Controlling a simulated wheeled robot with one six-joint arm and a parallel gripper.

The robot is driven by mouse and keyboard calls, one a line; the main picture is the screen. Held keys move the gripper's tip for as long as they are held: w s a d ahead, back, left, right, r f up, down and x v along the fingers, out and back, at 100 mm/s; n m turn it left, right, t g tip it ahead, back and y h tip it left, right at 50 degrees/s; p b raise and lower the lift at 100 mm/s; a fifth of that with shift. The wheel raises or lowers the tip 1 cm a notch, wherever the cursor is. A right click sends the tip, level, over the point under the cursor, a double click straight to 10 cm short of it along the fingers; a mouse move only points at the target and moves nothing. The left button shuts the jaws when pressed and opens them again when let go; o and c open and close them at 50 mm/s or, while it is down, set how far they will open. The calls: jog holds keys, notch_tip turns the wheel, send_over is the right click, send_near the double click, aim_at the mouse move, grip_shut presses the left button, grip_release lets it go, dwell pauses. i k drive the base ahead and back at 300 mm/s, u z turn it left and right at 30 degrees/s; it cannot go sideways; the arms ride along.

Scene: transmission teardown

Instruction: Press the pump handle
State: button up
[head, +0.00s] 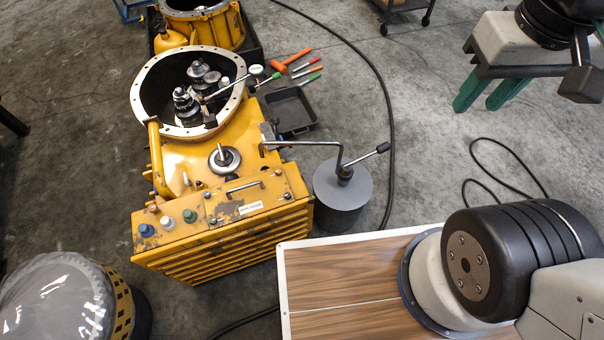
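A grey cylindrical pump (343,193) stands on the floor against the right side of the yellow machine. Its handle (368,156) is a thin rod that slopes up to the right and ends in a black grip. A bent metal pipe runs from the pump's top left to the machine. My gripper (478,106) is at the upper right, with two green fingers apart and nothing visible between them. It is clear of the handle, up and to the right of it in the picture.
The yellow machine (220,165) has an open round housing with gears. A black tray (290,110) and several coloured tools (292,61) lie beside it. A black cable (378,90) crosses the floor. Bare floor shows between pump and gripper. A clear dome (55,297) is at lower left.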

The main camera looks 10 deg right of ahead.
aim_at(380, 148)
jog(key=u, duration=1.15)
jog(key=i, duration=0.4)
jog(key=z, duration=1.4)
